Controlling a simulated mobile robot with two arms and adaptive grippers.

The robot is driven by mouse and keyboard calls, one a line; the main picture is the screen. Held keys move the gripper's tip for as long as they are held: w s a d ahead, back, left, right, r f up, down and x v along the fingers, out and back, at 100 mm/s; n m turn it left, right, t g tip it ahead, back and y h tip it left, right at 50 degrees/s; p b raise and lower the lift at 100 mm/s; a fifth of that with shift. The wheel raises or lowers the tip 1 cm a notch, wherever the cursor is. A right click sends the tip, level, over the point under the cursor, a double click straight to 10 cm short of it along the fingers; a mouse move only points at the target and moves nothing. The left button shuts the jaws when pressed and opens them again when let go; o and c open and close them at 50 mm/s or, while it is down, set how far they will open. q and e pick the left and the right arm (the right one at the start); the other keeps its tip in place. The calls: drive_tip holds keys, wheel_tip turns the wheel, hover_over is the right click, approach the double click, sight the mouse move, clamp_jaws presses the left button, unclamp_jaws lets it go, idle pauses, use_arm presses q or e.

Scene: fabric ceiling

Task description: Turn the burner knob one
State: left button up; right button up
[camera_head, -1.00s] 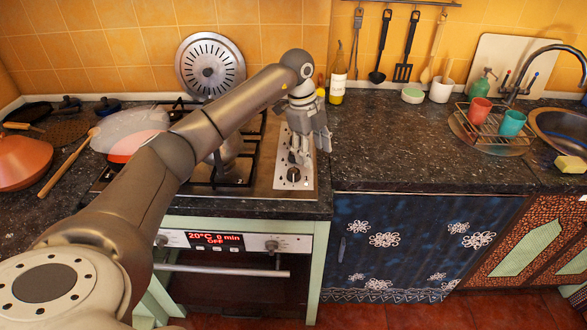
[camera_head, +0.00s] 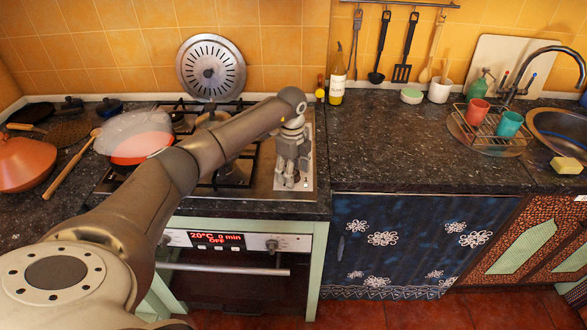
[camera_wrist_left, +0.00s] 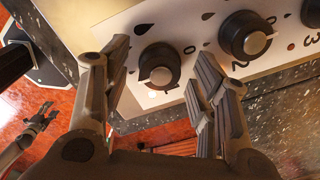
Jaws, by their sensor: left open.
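My left gripper (camera_head: 290,180) is over the front end of the steel knob panel at the right of the stove. In the left wrist view its two fingers (camera_wrist_left: 160,62) are open, one on each side of a black burner knob (camera_wrist_left: 160,66) with a grey cap. I cannot tell whether the fingers touch it. A second black knob (camera_wrist_left: 246,36) sits to its right, outside the fingers. In the head view the gripper hides the front knobs. What looks like my right gripper (camera_wrist_left: 38,122) shows small at the lower left of the wrist view; its fingers are unclear.
A red pan (camera_head: 140,146) with a glass lid stands on the left of the stove. A round metal disc (camera_head: 210,67) leans on the back wall. A bottle (camera_head: 337,74) stands behind the counter's clear middle. The oven (camera_head: 216,265) is below.

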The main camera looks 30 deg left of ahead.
use_arm(q)
drive_tip(key=shift+f, duration=0.1)
drive_tip(key=c, duration=1)
